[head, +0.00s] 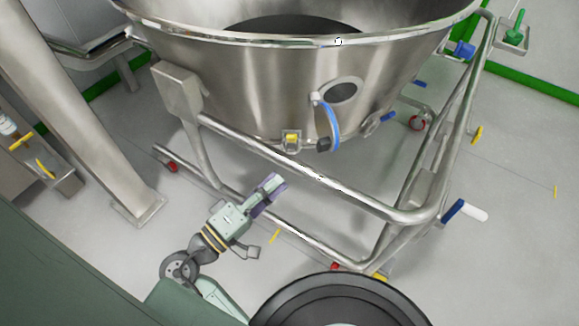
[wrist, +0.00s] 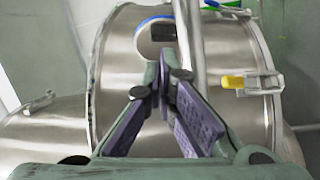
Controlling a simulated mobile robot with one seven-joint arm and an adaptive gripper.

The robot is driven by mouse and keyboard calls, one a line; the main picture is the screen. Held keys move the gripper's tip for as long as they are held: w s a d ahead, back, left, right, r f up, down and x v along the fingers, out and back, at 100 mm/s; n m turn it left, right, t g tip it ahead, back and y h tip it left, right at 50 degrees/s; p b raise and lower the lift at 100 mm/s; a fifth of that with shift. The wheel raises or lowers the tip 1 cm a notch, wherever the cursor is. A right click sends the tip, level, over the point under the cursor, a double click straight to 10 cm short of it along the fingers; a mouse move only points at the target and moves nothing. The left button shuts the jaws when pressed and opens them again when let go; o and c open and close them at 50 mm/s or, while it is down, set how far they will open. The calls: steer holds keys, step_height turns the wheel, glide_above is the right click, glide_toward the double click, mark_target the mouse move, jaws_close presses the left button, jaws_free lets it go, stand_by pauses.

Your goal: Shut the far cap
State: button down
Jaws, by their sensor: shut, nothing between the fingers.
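A round cap with a blue rim (head: 331,126) stands swung out from the steel bowl (head: 235,85) in the head view. It hangs beside a dark round port (head: 343,92), which is uncovered. A rounded piece with a blue edge and a dark block (wrist: 155,36) shows beyond my fingers in the wrist view, partly hidden by a steel rail. My gripper (head: 274,184) is shut and empty, below and left of the cap, apart from it. Its purple-padded fingers (wrist: 164,76) meet at the tips in the wrist view. I cannot tell whether another cap is in view.
A tubular steel frame (head: 320,180) passes between my gripper and the bowl; its rail (wrist: 189,45) also crosses the wrist view. A yellow-handled clamp (wrist: 240,82) is to the right there. A blue-and-white handle (head: 465,211) sticks out at the frame's right.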

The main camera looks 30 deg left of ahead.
steer(key=w+a+m+g+h+b, duration=0.15)
steer(key=a+m+h+b, duration=0.35)
steer(key=m, duration=0.8)
steer(key=m+g+h, duration=0.1)
steer(key=m+g, duration=0.3)
steer(key=m, duration=0.7)
glide_toward(325, 129)
steer(key=w+d+f, duration=0.2)
steer(key=d, duration=0.2)
steer(key=shift+d+b, duration=0.1)
steer(key=shift+b, duration=0.3)
